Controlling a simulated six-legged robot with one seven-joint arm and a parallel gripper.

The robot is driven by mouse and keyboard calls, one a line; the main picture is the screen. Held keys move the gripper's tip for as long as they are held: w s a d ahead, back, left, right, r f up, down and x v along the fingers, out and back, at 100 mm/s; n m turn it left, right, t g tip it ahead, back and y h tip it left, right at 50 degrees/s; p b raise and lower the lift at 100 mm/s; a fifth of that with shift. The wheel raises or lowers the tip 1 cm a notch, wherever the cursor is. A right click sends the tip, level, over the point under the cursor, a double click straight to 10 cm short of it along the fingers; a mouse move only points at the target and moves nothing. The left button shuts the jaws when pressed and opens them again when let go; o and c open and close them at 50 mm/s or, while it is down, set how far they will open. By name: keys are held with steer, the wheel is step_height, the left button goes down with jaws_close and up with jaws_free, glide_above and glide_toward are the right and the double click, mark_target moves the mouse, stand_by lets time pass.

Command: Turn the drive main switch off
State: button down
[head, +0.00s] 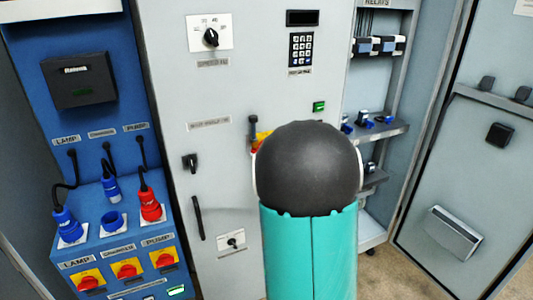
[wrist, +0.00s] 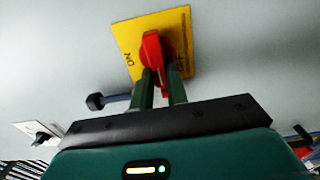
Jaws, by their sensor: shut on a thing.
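The drive main switch is a red rotary handle (wrist: 152,48) on a yellow plate (wrist: 174,22) on the grey cabinet front. "ON" is printed at the plate's left and what looks like "OFF" at the right. The handle points roughly up in the wrist view, slightly tilted. My gripper (wrist: 161,82) reaches it from below, its two dark green fingers shut on the lower part of the handle.
A black lever (head: 253,125) sits close to the plate's left. The cabinet also carries a rotary selector (head: 211,37), a keypad (head: 301,48) and a long handle (head: 198,217). A blue panel (head: 93,205) with plugs stands left; open relay shelves (head: 384,133) are right.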

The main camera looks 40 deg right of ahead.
steer(key=c, duration=1.4)
jaws_free()
steer(key=v, duration=1.4)
steer(key=shift+w, duration=0.1)
